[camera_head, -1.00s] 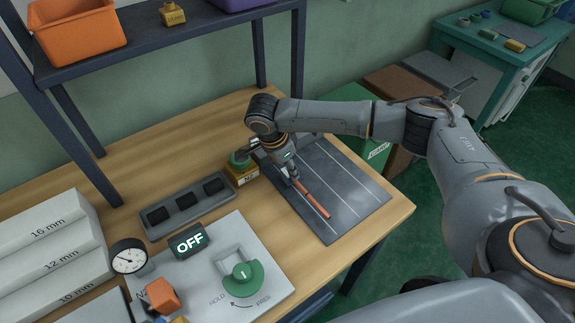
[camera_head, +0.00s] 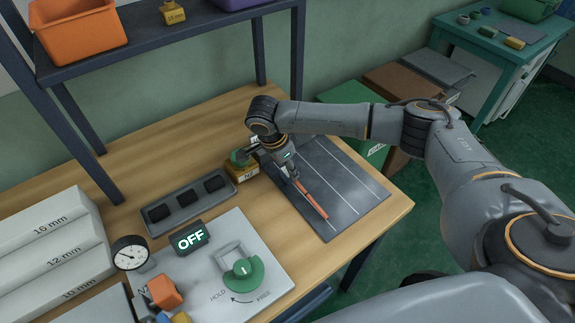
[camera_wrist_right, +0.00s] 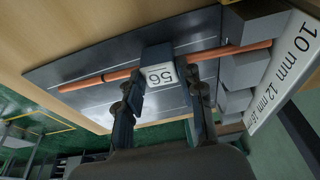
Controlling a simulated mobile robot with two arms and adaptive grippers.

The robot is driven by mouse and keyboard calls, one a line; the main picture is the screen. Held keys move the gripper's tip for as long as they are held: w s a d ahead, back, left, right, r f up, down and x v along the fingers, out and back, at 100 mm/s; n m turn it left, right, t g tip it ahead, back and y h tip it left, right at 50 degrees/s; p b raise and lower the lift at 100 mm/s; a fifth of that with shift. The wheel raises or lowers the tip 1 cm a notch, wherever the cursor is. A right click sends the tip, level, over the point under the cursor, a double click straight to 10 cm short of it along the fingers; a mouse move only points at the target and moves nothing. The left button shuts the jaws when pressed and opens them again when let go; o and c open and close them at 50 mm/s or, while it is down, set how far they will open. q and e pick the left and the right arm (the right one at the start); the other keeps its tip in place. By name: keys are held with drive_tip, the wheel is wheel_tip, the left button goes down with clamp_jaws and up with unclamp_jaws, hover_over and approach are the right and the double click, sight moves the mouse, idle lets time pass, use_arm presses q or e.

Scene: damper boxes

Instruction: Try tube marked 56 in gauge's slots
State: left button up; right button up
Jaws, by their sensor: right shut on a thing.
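My right gripper (camera_wrist_right: 163,95) is shut on the tag of an orange-brown tube (camera_wrist_right: 105,77), and the tag reads 56. In the head view the tube (camera_head: 311,199) points toward the front right from my right gripper (camera_head: 287,172), low over the dark mat. In the right wrist view the tube's right end lies between grey blocks of the gauge (camera_wrist_right: 243,68), beside a strip marked 10 mm, 12 mm and 16. I cannot tell how deep the end sits in that gap. In the head view my arm mostly hides the gauge. My left gripper is out of view.
The dark mat (camera_head: 345,185) lies at the table's right edge. A yellow box (camera_head: 241,172) stands just left of my right wrist. A black-welled tray (camera_head: 187,200), a display reading OFF (camera_head: 189,237) and a green knob (camera_head: 243,272) are further left. A shelf post (camera_head: 298,50) rises behind.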

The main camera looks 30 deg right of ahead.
drive_tip(key=o, duration=1.2)
drive_tip(key=shift+s+f, duration=0.15)
drive_tip(key=shift+f, duration=0.1)
drive_tip(key=shift+o, duration=0.4)
drive_tip(key=shift+r, duration=0.1)
